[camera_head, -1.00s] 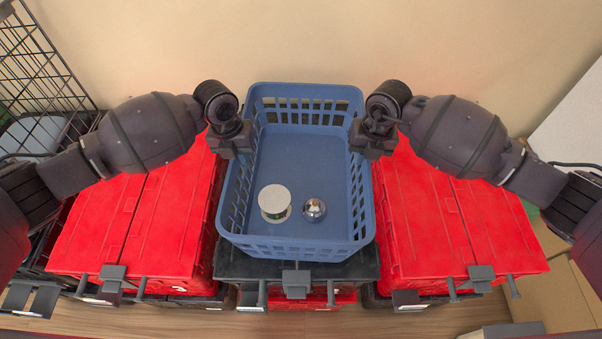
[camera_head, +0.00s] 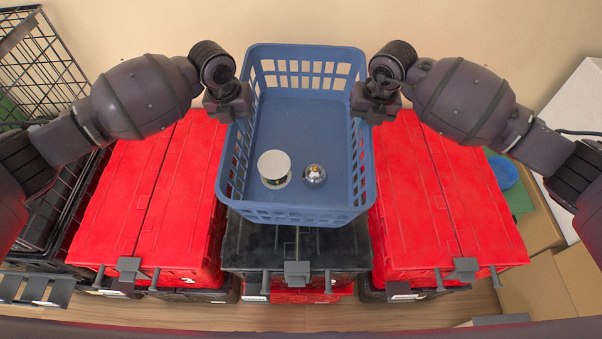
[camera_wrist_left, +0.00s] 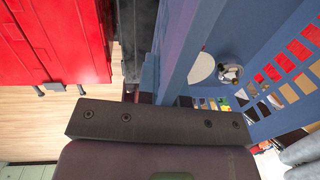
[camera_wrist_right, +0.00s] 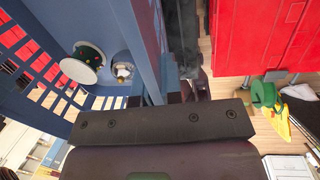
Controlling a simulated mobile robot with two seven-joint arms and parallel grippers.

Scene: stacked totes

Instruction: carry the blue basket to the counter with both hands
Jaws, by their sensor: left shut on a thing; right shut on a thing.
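The blue basket (camera_head: 300,213) is in the middle of the head view, above the black tote lid, and looks level. My left gripper (camera_head: 235,108) is shut on the basket's left rim. My right gripper (camera_head: 369,106) is shut on its right rim. The basket wall also shows between the fingers in the left wrist view (camera_wrist_left: 185,60) and the right wrist view (camera_wrist_right: 140,50). The fingertips are partly hidden. I see no counter that I can identify.
Red totes stand left (camera_head: 145,200) and right (camera_head: 445,200) of the black tote (camera_head: 295,245). A black wire rack (camera_head: 40,70) is at the far left. Cardboard boxes (camera_head: 545,280) are at the right. Wooden floor shows in front; a beige wall is behind.

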